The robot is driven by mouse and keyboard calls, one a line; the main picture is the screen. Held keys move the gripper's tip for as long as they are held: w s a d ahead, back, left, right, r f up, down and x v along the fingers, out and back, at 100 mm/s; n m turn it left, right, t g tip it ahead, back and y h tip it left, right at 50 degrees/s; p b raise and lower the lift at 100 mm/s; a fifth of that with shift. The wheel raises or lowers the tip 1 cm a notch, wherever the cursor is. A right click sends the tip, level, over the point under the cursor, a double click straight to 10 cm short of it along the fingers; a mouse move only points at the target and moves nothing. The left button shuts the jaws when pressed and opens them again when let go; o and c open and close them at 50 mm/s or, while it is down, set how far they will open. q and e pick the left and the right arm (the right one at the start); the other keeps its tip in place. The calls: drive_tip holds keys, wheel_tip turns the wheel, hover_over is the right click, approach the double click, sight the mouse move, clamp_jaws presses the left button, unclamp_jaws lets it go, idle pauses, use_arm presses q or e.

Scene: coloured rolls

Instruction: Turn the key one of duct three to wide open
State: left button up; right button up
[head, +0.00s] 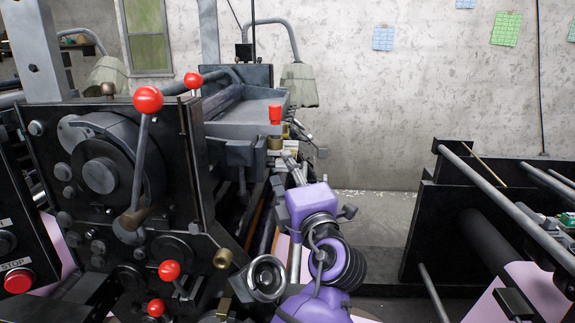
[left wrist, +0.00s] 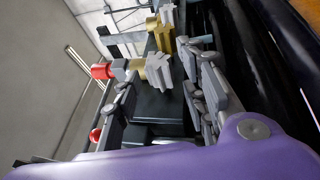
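In the left wrist view two keys with brass collars and grey winged heads stand out in front of a dark duct: a nearer one (left wrist: 158,70) and a farther one (left wrist: 167,35). I cannot tell from any marking which is key one of duct three. My left gripper (left wrist: 165,80) is open, its grey fingers apart on either side of the nearer key's line; I see no clear contact. In the head view my purple left gripper (head: 293,168) points up and away beside the press, close to brass and grey parts. My right gripper is not in view.
The black press (head: 105,175) fills the left, with a red-knobbed lever (head: 148,100) and a red stop button (head: 18,280). A red-capped part (head: 275,114) stands close to my left gripper. A black roll frame (head: 430,215) stands right; floor between is free.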

use_arm(q)
drive_tip(key=shift+w+a, duration=0.15)
drive_tip(key=shift+w, duration=0.1)
clamp_jaws()
drive_tip(key=shift+r, duration=0.15)
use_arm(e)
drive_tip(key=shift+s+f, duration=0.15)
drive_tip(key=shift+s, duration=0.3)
use_arm(q)
drive_tip(key=shift+g, duration=0.3)
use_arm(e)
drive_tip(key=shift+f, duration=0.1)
use_arm(q)
drive_tip(key=shift+r+m+g, duration=0.1)
drive_tip(key=shift+m+g, duration=0.2)
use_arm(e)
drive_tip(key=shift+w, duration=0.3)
